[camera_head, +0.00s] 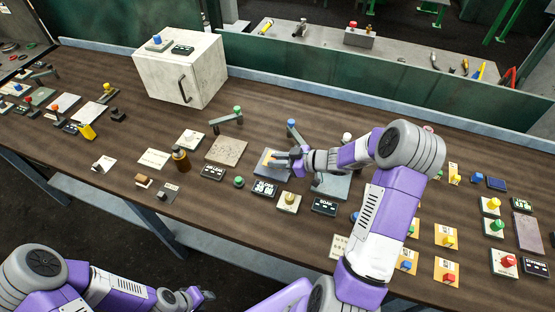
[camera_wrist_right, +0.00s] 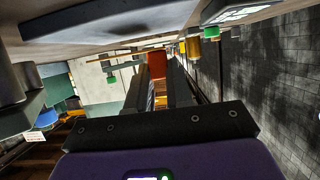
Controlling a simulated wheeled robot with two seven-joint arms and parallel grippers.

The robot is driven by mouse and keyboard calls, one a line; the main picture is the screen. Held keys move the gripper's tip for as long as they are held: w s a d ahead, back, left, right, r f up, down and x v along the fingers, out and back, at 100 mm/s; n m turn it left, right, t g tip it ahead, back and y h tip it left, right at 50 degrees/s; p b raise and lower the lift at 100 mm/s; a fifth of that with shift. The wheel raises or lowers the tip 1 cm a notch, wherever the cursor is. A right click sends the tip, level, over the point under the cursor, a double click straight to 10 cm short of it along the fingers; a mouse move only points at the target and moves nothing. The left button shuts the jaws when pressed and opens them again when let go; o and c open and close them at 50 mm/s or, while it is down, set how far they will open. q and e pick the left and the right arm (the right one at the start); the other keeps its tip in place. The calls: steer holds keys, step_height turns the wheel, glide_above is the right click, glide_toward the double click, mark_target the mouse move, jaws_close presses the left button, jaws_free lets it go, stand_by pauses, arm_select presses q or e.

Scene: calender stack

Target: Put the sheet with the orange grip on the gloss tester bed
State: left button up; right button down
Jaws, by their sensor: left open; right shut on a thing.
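My right gripper (camera_head: 287,157) is over the middle of the bench, at a blue-grey plate (camera_head: 266,169). In the right wrist view an orange grip (camera_wrist_right: 157,66) sits between the fingers, and the gripper (camera_wrist_right: 160,82) is shut on it. The sheet under the grip is mostly hidden by the gripper, and I cannot tell whether it touches the plate. I cannot read which station is the gloss tester. My left gripper (camera_head: 205,296) is open and empty, low in front of the bench.
A white cabinet (camera_head: 190,70) stands at the back left. A speckled grey plate (camera_head: 226,150) lies left of my right gripper. Several coloured knobs crowd the right.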

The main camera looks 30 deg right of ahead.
steer(key=shift+s+a+f, duration=0.1)
steer(key=shift+f, duration=0.15)
steer(key=c, duration=1)
jaws_free()
steer(key=shift+s+f, duration=0.1)
steer(key=shift+f, duration=0.05)
steer(key=shift+r, duration=0.4)
steer(key=p+v, duration=0.1)
steer(key=v, duration=0.7)
steer(key=p+v, duration=0.1)
steer(key=v, duration=0.3)
steer(key=shift+w+r+p, duration=0.2)
steer(key=shift+r+p, duration=0.1)
steer(key=shift+r, duration=0.05)
